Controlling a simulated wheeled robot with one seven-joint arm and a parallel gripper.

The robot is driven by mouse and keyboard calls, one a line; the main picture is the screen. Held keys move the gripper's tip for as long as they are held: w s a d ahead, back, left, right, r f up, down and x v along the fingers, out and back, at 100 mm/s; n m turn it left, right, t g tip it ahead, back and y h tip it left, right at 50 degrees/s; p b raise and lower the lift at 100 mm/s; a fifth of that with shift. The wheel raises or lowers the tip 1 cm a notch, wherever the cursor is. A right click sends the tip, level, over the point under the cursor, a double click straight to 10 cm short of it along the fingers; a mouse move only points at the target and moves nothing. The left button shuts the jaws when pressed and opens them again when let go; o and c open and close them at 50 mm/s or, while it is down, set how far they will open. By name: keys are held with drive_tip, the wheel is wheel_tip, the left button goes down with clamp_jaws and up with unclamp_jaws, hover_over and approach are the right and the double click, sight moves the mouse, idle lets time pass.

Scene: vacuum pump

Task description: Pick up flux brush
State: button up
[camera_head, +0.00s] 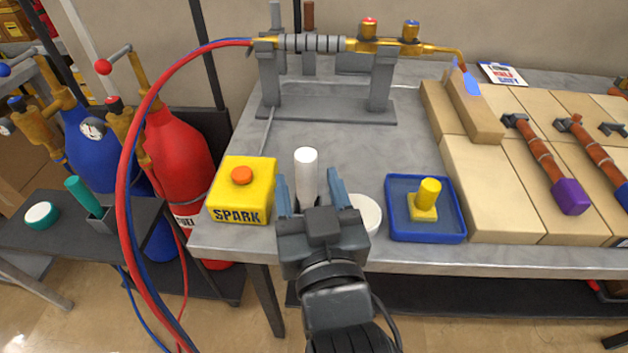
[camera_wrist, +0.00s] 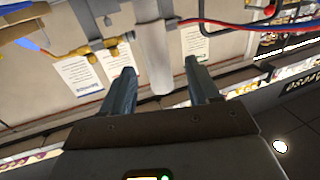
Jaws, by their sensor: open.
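A white upright cylinder (camera_head: 306,168), which may be the flux brush's handle, stands between my gripper's fingers in the head view. It also shows in the wrist view (camera_wrist: 155,55), in the gap between the fingers. My gripper (camera_head: 309,182) is open, with one finger on each side of the cylinder. I cannot tell whether either finger touches it. The cylinder's lower end is hidden behind my gripper in the head view. A round white dish (camera_head: 367,212) is partly hidden just right of my gripper. No bristles are visible.
A yellow SPARK box (camera_head: 243,190) stands close left of my gripper. A blue tray (camera_head: 395,192) with a yellow block (camera_head: 428,195) is to the right. A metal stand (camera_head: 325,108) with a torch is behind. Red and blue hoses (camera_head: 128,170) hang at left.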

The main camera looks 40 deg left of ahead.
drive_tip(key=x, duration=0.1)
drive_tip(key=p+x, duration=0.1)
drive_tip(key=x, duration=0.2)
drive_tip(key=shift+w+a+r, duration=0.1)
drive_tip(key=shift+w+r, duration=0.1)
drive_tip(key=shift+r, duration=0.05)
drive_tip(key=shift+w+a+f, duration=0.1)
drive_tip(key=shift+w+a, duration=0.25)
drive_tip(key=shift+c, duration=0.4)
drive_tip(key=c, duration=1)
